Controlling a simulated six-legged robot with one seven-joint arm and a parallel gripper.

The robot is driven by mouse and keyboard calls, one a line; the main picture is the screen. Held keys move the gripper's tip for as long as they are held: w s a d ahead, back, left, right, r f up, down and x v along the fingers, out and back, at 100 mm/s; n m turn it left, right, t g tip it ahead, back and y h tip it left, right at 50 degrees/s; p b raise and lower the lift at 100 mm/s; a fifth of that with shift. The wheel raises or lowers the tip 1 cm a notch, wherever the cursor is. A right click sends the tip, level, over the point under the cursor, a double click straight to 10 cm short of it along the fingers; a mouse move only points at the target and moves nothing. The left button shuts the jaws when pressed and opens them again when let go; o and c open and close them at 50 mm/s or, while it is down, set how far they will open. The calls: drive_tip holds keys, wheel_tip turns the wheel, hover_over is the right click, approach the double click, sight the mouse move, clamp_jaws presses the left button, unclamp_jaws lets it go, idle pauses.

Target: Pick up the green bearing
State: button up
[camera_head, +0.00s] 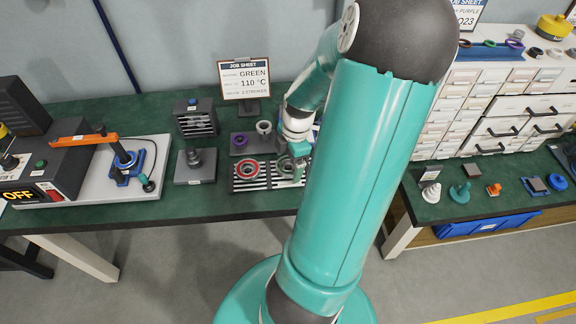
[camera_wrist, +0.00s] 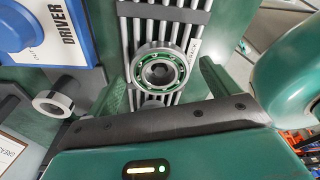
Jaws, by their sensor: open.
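The green bearing (camera_wrist: 143,69), a metal ring with a green band, lies on a rack of light rods in the wrist view. My gripper (camera_wrist: 162,77) is open and empty above it, with one green finger to each side of the bearing. I cannot tell how much height is left between them. In the head view the green bearing (camera_head: 284,164) is partly hidden by my gripper (camera_head: 297,166), at the right of the striped rack (camera_head: 265,184).
A red-ringed bearing (camera_head: 240,169) lies left on the same rack. A purple ring (camera_head: 240,141) and a grey ring (camera_head: 264,127) stand behind. In the wrist view, a blue "DRIVER" block (camera_wrist: 75,30) and a pale ring (camera_wrist: 53,103) are at the left.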

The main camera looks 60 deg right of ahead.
drive_tip(key=c, duration=1.3)
drive_tip(key=shift+o, duration=0.2)
drive_tip(key=shift+r, duration=0.5)
wheel_tip(320, 180, up, 2)
drive_tip(key=shift+d+r, duration=0.1)
drive_tip(key=s+a+r, duration=0.2)
drive_tip(key=a+r, duration=0.7)
drive_tip(key=a, duration=0.5)
drive_tip(key=shift+s+r, duration=0.35)
drive_tip(key=shift+r, duration=0.05)
drive_tip(key=shift+w, duration=0.1)
